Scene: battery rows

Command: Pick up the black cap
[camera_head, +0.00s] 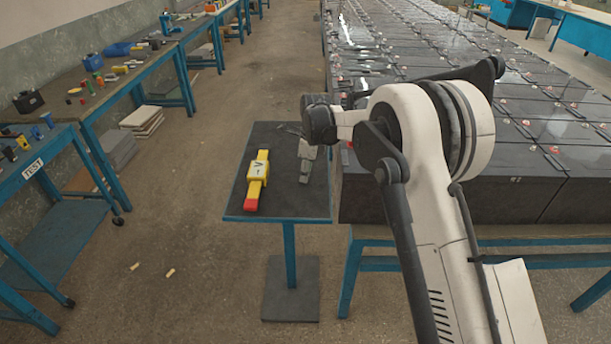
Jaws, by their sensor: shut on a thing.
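My gripper (305,167) hangs down from the dark wrist of my arm, over the right part of a small dark-topped stand (236,205). It is small and grey in this view. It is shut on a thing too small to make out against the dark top. I cannot tell a black cap apart from the dark stand top and the dark wrist. Whether what I hold touches the stand top cannot be told.
A yellow tester with a red end (257,180) lies on the stand, left of my gripper. Rows of dark batteries (450,190) fill a blue-legged rack to the right. Blue benches (85,95) with tools line the left wall. The floor aisle (190,240) between is mostly clear.

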